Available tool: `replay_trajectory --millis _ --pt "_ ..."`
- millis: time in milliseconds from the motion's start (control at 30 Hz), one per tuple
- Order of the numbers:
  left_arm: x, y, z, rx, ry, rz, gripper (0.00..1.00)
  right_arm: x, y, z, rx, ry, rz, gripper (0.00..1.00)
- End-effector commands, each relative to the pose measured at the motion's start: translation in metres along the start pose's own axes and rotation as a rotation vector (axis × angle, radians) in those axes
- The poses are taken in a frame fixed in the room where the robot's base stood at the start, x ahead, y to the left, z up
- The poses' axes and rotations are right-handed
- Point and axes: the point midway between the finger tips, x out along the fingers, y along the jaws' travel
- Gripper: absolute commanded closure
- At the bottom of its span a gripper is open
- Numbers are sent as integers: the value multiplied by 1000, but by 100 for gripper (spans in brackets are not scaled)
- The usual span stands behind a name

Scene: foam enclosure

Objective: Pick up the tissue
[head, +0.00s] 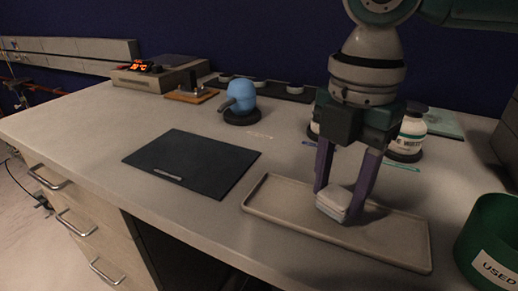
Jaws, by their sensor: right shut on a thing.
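The tissue (333,204) is a small pale folded block at the middle of a shallow beige tray (388,250) on the bench. My right gripper (338,207) points down over the tray, with its two purple fingers shut on the tissue from both sides. The tissue is low, at or just above the tray floor; I cannot tell whether it touches. My left gripper is not in view.
A green bin labelled "USED" (490,245) stands right of the tray. A dark mat (190,162) lies to the left. Behind are a blue round object (241,92), a labelled white bottle (411,130) behind my gripper, and a device with a lit display (155,72).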

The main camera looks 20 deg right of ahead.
Motion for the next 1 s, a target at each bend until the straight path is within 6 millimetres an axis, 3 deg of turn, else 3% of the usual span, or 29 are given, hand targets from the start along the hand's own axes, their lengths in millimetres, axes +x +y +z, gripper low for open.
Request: replay_trajectory --millis 167,400,600,800,1000 --pt "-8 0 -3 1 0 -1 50 -40 1 0 -1 -1 7 100" --pt "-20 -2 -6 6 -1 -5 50 -114 2 0 -1 -1 8 100" --pt "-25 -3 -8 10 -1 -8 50 -161 1 0 0 -1 6 100" --pt "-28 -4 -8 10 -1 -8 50 -183 0 0 0 0 3 100" --pt "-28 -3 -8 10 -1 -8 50 -187 0 0 0 0 0 100"
